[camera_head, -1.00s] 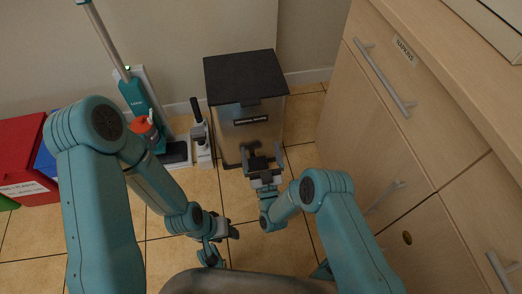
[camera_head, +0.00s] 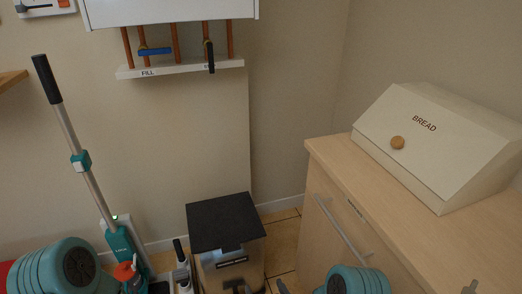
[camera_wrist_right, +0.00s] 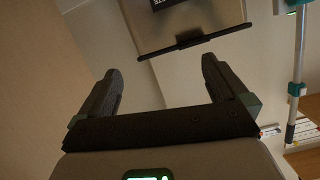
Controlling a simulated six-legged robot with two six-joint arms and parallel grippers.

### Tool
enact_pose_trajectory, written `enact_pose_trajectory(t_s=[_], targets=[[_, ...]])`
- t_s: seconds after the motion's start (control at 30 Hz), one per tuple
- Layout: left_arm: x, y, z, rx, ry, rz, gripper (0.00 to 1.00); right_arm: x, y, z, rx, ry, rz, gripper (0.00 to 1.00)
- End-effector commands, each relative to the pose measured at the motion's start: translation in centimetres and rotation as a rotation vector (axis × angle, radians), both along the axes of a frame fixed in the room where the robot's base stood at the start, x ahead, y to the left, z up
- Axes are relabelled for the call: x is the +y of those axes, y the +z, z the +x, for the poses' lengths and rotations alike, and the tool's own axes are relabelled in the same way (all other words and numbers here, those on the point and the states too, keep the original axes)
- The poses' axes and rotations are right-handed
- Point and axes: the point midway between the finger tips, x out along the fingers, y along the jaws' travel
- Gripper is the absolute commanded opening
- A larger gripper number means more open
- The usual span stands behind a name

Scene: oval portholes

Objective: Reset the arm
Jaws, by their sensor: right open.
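My right gripper (camera_wrist_right: 160,72) is open and empty in the right wrist view, its two dark fingers spread apart. Ahead of it is the front of a bin (camera_wrist_right: 205,25) with a dark bar along its edge; the fingers are apart from it. In the head view only parts of the right gripper show at the bottom edge, in front of the dark-lidded bin (camera_head: 225,220). My teal right arm shows at the bottom right. A teal joint of my left arm shows at the bottom left; the left gripper is out of the picture.
A wooden cabinet (camera_head: 330,210) with a cream bread box (camera_head: 440,145) stands at right. A teal floor cleaner (camera_head: 122,245) leans at left beside the bin. A white wall unit (camera_head: 170,10) with pipes hangs above. Some tiled floor (camera_head: 283,258) is clear between bin and cabinet.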

Motion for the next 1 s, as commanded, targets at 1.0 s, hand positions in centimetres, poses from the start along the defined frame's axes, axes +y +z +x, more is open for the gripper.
enact_pose_trajectory(t_s=[1.0], targets=[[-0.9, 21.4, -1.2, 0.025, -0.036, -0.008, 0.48, -10.8, 20.5, -26.1, 1.280, -0.094, 0.100, 1.00]])
